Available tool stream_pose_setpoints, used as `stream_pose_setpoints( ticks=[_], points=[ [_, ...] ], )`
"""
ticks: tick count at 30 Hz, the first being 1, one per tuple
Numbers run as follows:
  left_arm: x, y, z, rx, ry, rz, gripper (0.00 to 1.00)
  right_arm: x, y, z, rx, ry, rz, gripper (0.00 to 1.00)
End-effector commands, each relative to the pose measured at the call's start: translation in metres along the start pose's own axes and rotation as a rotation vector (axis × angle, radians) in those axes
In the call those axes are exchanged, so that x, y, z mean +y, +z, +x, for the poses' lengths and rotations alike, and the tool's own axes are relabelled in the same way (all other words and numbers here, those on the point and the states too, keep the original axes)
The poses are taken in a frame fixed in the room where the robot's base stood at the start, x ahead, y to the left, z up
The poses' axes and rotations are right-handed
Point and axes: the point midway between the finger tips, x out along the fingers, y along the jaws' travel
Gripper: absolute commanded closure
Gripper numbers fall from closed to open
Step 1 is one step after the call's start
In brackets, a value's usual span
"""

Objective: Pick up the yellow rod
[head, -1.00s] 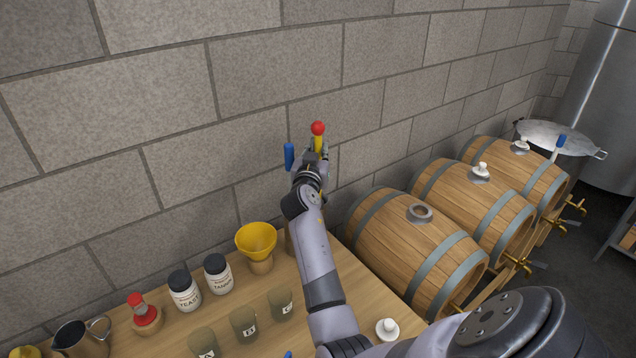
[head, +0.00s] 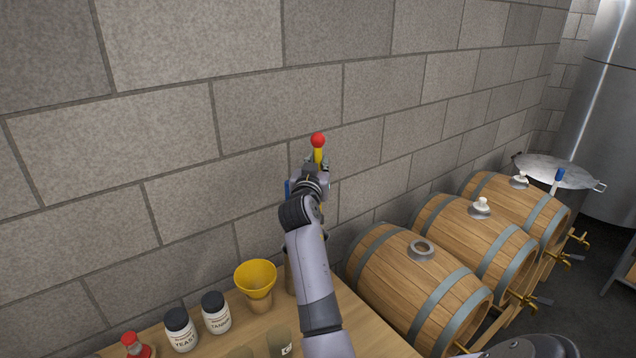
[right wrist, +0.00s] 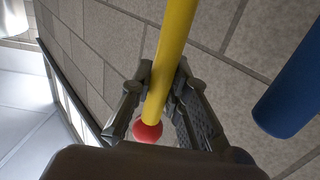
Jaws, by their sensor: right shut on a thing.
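The yellow rod (head: 318,156) has a red ball (head: 318,140) at its upper end in the head view. My right gripper (head: 314,166) is shut on the rod, just below the ball, in front of the block wall and above the table's back edge. In the right wrist view, the yellow rod (right wrist: 172,55) runs between both fingers (right wrist: 160,92), with the red ball (right wrist: 147,132) beyond them. The rod's other end runs out of that view. My left gripper is not in view.
A blue rod (right wrist: 290,88) is close beside the gripper, apart from it; only a sliver (head: 287,187) shows in the head view. The table (head: 365,318) bears a yellow funnel (head: 256,276) and labelled jars (head: 181,331). Several barrels (head: 415,285) stand at right.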

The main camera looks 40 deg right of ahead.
Motion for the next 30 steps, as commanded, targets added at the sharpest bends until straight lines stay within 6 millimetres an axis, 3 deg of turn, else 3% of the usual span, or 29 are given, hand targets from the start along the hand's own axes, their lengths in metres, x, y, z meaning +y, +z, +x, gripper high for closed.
stream_pose_setpoints(
  ticks=[6,15,21,30],
  points=[
    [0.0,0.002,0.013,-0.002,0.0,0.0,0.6,0.0,-0.058,0.0,0.007,0.0,0.006,1.0],
    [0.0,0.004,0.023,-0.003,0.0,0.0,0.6,0.001,-0.115,0.0,0.004,0.0,0.002,1.0],
    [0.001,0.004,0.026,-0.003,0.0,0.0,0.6,0.0,-0.131,0.0,0.002,0.0,0.0,1.0],
    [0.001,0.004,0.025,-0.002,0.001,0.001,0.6,0.0,-0.133,0.0,0.0,0.0,-0.001,1.0]
  ],
)
